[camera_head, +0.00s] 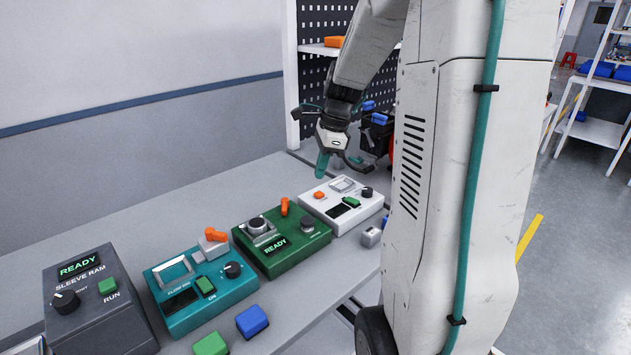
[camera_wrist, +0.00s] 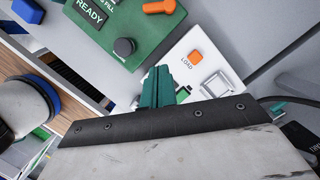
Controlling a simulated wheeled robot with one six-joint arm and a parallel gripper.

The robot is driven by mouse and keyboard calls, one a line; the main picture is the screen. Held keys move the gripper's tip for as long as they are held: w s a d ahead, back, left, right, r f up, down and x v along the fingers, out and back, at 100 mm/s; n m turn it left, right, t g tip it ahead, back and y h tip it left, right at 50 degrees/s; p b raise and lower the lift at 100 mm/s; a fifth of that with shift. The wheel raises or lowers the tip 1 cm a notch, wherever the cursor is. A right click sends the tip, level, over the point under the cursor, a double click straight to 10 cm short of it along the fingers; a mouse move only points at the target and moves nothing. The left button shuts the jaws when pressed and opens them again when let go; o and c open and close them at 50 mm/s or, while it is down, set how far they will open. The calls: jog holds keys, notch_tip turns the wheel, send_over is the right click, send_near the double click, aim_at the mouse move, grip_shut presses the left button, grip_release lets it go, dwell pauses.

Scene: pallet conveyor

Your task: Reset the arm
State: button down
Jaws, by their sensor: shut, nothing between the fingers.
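My gripper (camera_head: 322,164) has teal fingers and hangs above the back edge of the white control box (camera_head: 348,222). Its fingers point down and look closed together, with nothing held. In the wrist view the teal fingers (camera_wrist: 157,88) show over the white box (camera_wrist: 190,45), near its orange LOAD button (camera_wrist: 196,57). I cannot tell contact for certain, but the head view shows the fingertips apart from the box. My arm reaches in from the upper right.
A row of boxes lies on the grey bench (camera_head: 300,323): a dark READY box (camera_head: 95,305), a teal box (camera_head: 200,290) and a green box (camera_head: 283,240). Blue (camera_head: 252,321) and green (camera_head: 211,344) blocks lie in front. A pegboard (camera_head: 320,75) stands behind.

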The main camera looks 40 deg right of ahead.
jog(key=shift+r, duration=0.3)
dwell(0.5)
jog(key=s+a+r+n+h, duration=0.1)
jog(key=s+a+r+n, duration=0.2)
jog(key=s+a+n, duration=0.7)
jog(key=s+a+r+n+h, duration=0.1)
jog(key=s+a+r+n, duration=0.2)
jog(key=s+a+n, duration=0.8)
jog(key=shift+s+a+n, duration=0.2)
jog(key=shift+a+n, duration=0.55)
jog(key=shift+n, duration=1.15)
jog(key=shift+r, duration=0.1)
